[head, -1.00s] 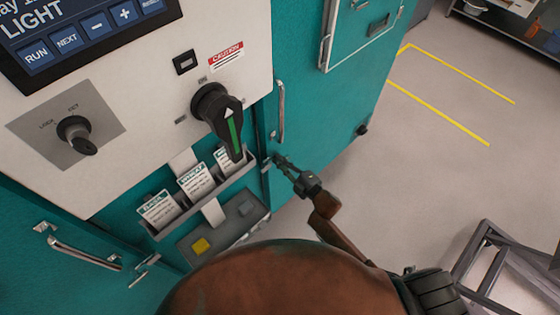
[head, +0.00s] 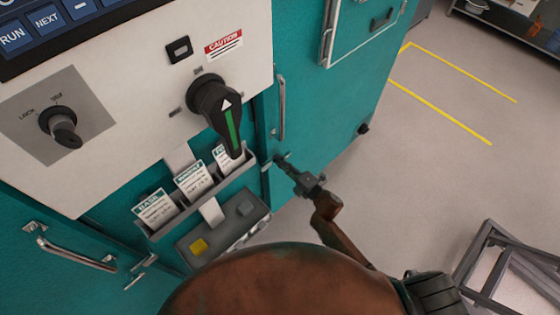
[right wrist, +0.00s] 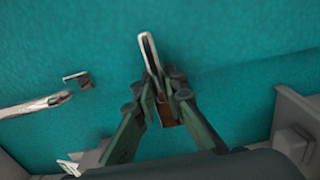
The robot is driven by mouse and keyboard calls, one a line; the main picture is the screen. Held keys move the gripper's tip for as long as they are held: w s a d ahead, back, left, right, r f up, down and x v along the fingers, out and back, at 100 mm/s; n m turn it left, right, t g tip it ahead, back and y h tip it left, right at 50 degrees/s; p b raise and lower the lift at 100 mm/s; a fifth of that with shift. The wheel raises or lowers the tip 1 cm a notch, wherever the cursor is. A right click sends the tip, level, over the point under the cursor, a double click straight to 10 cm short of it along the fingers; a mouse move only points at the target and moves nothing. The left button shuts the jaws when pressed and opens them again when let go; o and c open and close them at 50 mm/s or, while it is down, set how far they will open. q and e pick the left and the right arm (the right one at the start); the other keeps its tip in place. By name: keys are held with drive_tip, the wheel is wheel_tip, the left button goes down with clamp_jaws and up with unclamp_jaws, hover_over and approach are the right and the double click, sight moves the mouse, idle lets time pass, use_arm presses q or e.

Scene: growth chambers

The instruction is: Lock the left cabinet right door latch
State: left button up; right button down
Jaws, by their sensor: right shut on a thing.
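The right teal door (head: 325,105) has an upright silver bar handle (head: 281,108). A small metal latch (head: 267,164) sits below the handle at the door's edge. My right gripper (head: 284,162) is at this latch, reaching in from the lower right. In the right wrist view the fingers (right wrist: 166,92) are shut on a slim silver latch lever (right wrist: 148,52), whose rounded end sticks out past the fingertips. The fingers hide the lever's lower part. The lever's exact lock position is hard to tell. My left gripper is not in view.
The white panel carries a black rotary switch (head: 222,112) with a green stripe and a key knob (head: 60,125). A card rack (head: 200,193) is close left of my gripper. The left teal door has a handle (head: 75,257). Grey floor is open at right; a metal frame (head: 505,265) stands there.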

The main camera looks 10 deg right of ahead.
drive_tip(key=shift+d, duration=0.1)
drive_tip(key=c, duration=2)
unclamp_jaws()
drive_tip(key=shift+o, duration=0.2)
drive_tip(key=v, duration=1.2)
drive_tip(key=shift+f, duration=0.1)
